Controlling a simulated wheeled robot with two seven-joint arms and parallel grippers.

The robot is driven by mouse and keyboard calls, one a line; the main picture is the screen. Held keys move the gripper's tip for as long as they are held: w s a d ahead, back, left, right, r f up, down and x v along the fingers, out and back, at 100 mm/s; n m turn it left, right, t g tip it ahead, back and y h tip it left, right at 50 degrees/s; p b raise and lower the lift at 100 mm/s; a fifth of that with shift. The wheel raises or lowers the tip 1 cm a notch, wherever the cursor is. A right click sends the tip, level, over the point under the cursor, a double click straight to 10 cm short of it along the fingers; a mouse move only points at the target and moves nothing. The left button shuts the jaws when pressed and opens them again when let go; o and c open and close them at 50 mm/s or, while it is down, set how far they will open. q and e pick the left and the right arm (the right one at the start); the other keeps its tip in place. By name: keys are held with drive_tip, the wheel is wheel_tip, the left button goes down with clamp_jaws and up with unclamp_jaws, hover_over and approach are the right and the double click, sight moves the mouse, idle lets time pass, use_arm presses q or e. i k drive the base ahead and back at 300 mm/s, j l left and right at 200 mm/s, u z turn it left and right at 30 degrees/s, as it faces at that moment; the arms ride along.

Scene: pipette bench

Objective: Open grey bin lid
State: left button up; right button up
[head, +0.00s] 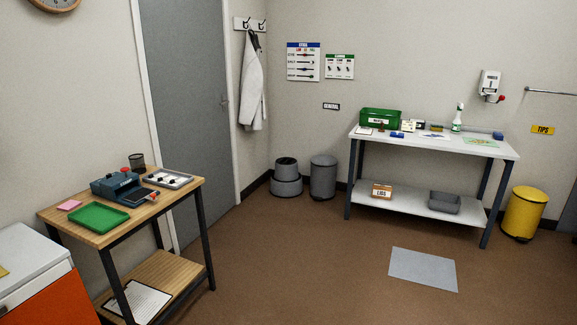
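A grey cylindrical bin (323,180) stands on the floor against the back wall, left of the white bench. Its lid (323,161) looks shut. A small sign that seems to read GENERAL (331,106) is on the wall above it. The bin is across the room from me. Neither of my grippers is in view.
A dark grey stepped stool (286,180) stands just left of the bin. The white bench (371,190) is to its right, with a yellow bin (523,214) beyond. A wooden table (140,205) is at the left. A grey mat (423,269) lies on the otherwise open brown floor.

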sight(319, 160)
drive_tip(key=i, duration=5)
